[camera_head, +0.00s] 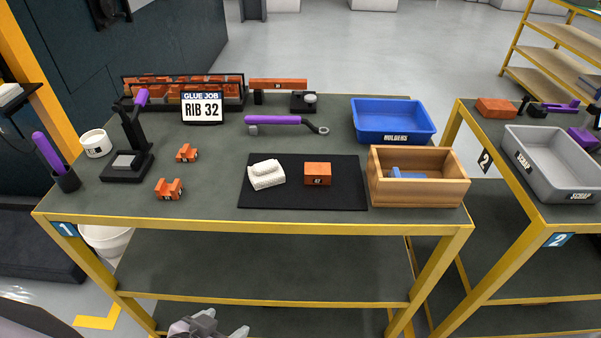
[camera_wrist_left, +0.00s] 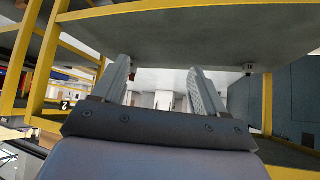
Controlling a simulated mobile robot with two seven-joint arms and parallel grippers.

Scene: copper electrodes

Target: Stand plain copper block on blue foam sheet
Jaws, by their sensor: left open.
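A plain copper-coloured block (camera_head: 317,173) with a small dark label lies on the black mat (camera_head: 345,199) at the front of table 1. Something blue (camera_head: 408,173), perhaps the foam sheet, shows inside the wooden box (camera_head: 418,194) to its right; the box wall hides part of it. My left gripper (camera_head: 208,325) is at the bottom edge of the head view, low in front of the table and away from the block. In the left wrist view its two fingers (camera_wrist_left: 162,88) are apart with nothing between them. My right gripper is not in view.
A white lumpy item (camera_head: 266,175) is left of the block. Notched copper pieces (camera_head: 169,189) lie farther left. Behind are a blue bin (camera_head: 393,121), a purple-handled tool (camera_head: 280,121) and a sign (camera_head: 202,107). Table 2 holds a grey scrap bin (camera_head: 547,175) and another copper-coloured block (camera_head: 496,108).

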